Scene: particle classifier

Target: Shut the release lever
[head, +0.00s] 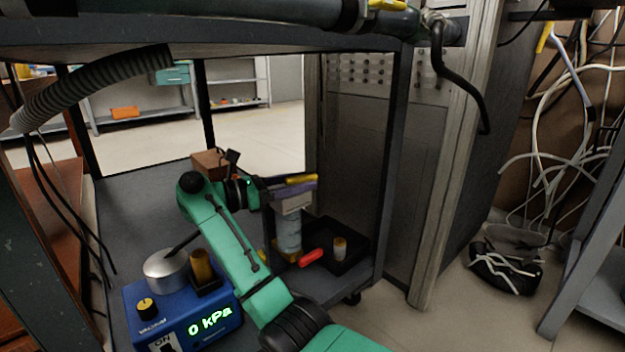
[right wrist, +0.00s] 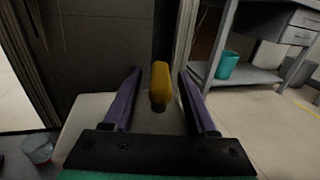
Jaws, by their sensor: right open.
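A yellow lever handle (head: 302,179), which looks like the release lever, shows at the fingers of my right gripper (head: 290,190) in the head view. In the right wrist view the yellow handle (right wrist: 160,85) stands between the two purple fingers of the open right gripper (right wrist: 160,90), with a gap on each side. Below the gripper in the head view are a pale block (head: 293,204) and a clear cylinder (head: 288,232). How the lever joins them is hidden. My left gripper is not in view.
A blue box reading 0 kPa (head: 185,315) stands on the cart shelf at front left. A black tray (head: 350,262) and a red handle (head: 311,257) lie right of the cylinder. A dark cart post (head: 393,160) rises to the right. Cables (head: 560,130) hang at far right.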

